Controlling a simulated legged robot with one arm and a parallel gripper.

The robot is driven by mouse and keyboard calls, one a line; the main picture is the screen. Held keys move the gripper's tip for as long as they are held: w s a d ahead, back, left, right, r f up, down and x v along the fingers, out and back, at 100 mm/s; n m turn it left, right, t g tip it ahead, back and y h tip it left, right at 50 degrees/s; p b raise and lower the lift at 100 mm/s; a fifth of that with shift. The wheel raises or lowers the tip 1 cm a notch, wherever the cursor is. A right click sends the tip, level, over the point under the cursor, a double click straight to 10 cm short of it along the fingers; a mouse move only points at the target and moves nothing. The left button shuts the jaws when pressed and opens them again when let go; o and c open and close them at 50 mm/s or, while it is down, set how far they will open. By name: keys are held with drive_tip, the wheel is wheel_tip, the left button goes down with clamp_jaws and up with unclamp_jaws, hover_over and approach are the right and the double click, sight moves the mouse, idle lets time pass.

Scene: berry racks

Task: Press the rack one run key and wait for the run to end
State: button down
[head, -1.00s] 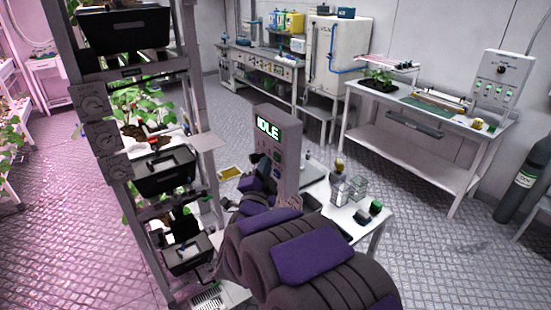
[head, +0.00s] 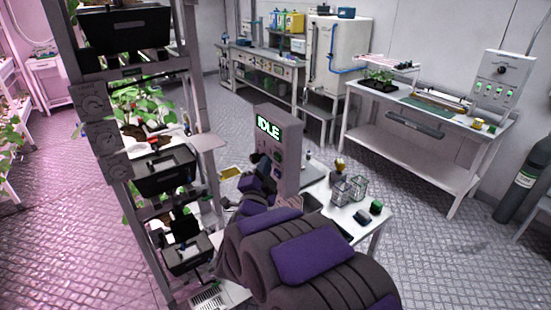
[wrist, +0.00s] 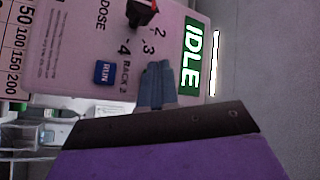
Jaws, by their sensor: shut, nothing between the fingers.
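The control panel (head: 287,149) stands upright beside the rack, its lit screen (head: 268,128) reading IDLE. In the wrist view the screen (wrist: 190,60) also reads IDLE, turned sideways. Contact with the panel cannot be told.
The plant rack (head: 205,100) with black trays rises close left of my arm. A low white table (head: 345,215) with clear jars and small blocks stands right of the panel. A bench (head: 430,160) is farther back right. Patterned floor lies open between.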

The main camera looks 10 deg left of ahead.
drive_tip(key=shift+w+d, duration=0.1)
drive_tip(key=shift+w+d+r, duration=0.1)
drive_tip(key=shift+w+d, duration=0.05)
drive_tip(key=shift+w+d+b, duration=0.3)
drive_tip(key=shift+w+b, duration=0.1)
idle(0.9)
idle(0.4)
drive_tip(key=shift+s+a, duration=0.5)
drive_tip(key=shift+s, duration=0.25)
drive_tip(key=s+a, duration=0.3)
drive_tip(key=shift+s+a+p, duration=0.15)
drive_tip(key=shift+s+p, duration=0.15)
drive_tip(key=shift+s, duration=0.1)
idle(0.5)
